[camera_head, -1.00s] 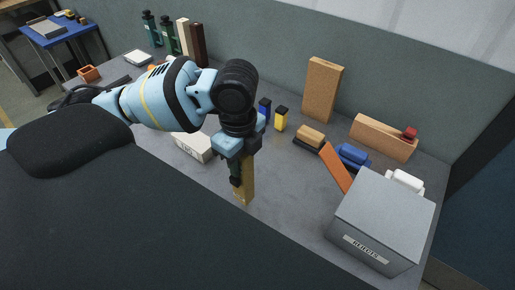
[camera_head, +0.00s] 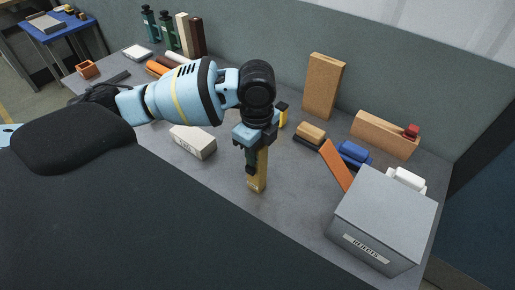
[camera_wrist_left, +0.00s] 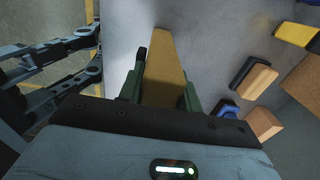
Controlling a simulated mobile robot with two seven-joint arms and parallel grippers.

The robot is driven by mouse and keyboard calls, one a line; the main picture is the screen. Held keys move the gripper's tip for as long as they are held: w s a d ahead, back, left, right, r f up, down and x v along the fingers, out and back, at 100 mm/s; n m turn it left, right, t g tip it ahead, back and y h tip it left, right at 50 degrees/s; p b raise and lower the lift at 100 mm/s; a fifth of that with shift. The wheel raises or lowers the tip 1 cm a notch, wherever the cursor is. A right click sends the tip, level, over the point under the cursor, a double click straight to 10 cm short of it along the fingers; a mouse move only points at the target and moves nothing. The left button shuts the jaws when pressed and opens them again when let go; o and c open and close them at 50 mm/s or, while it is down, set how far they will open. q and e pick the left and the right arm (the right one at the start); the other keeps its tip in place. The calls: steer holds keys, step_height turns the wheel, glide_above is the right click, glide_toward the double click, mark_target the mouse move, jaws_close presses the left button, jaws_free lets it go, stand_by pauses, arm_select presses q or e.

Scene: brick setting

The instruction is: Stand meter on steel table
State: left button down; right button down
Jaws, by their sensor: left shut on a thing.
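My left gripper (camera_head: 252,160) is shut on a long mustard-yellow slab (camera_head: 258,180), which may be the meter. The slab points downward over the grey table (camera_head: 295,205), near its front edge. I cannot tell whether its lower end touches the surface. In the left wrist view the slab (camera_wrist_left: 164,75) extends away between the green fingers (camera_wrist_left: 160,95), and its face shows no readable markings. A smaller yellow item with a dark top (camera_head: 283,116) stands behind the gripper, partly hidden.
A grey REJECTS box (camera_head: 385,215) stands at the right, with an orange slab (camera_head: 336,164) beside it. A white box (camera_head: 193,142) lies left of the gripper. A tall tan block (camera_head: 323,87) and wooden pieces stand behind. The front middle of the table is clear.

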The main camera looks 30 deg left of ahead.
arm_select(q)
steer(key=shift+f, duration=0.1)
steer(key=c, duration=1)
jaws_free()
steer(key=shift+o, duration=0.2)
step_height(320, 180, up, 12)
steer(key=shift+r+p, duration=0.2)
steer(key=shift+p, duration=0.4)
